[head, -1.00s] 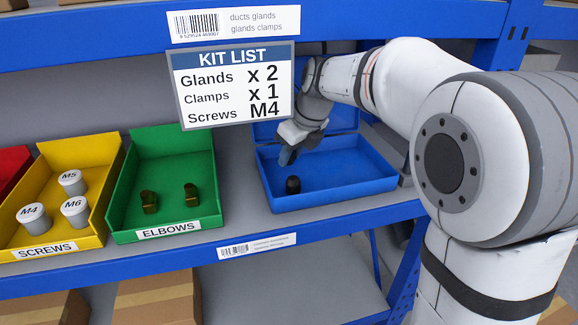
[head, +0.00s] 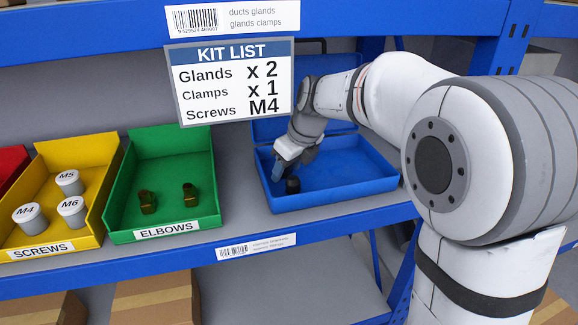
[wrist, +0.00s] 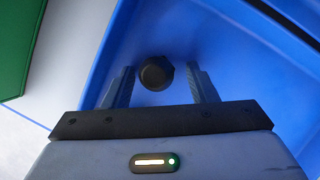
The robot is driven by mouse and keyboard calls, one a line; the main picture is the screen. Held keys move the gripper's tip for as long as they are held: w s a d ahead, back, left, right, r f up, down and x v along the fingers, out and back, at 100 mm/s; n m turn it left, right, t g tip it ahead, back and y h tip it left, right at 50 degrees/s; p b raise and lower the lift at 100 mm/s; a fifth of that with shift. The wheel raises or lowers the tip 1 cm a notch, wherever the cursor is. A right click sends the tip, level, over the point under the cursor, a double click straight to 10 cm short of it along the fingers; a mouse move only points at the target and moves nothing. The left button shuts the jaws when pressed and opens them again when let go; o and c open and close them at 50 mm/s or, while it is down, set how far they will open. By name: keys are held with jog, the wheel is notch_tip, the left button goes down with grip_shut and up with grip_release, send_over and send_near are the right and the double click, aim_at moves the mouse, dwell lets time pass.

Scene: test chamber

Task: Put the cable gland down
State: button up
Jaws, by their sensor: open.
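The black cable gland (head: 293,186) stands in the blue case (head: 350,187), near its left wall. In the wrist view the gland (wrist: 156,73) shows as a dark round cap between the fingertips of my gripper (wrist: 160,80), with a gap on each side. My gripper (head: 286,172) is open and low inside the case, right at the gland. In the head view the fingers partly hide the gland. The floor and wall of the case (wrist: 225,50) surround the gland in the wrist view.
A green elbows bin (head: 160,215) and a yellow screws bin (head: 85,225) with several grey-capped containers stand to the left. A kit list sign (head: 232,83) hangs in front of the shelf. The right part of the case is empty.

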jog(key=p+v, duration=0.1)
jog(key=v, duration=0.4)
jog(key=shift+w+r, duration=0.1)
jog(key=shift+r, duration=0.2)
jog(key=s+d, duration=0.8)
jog(key=shift+s+d+f, duration=0.15)
jog(key=shift+s+d, duration=0.05)
jog(key=shift+d, duration=0.2)
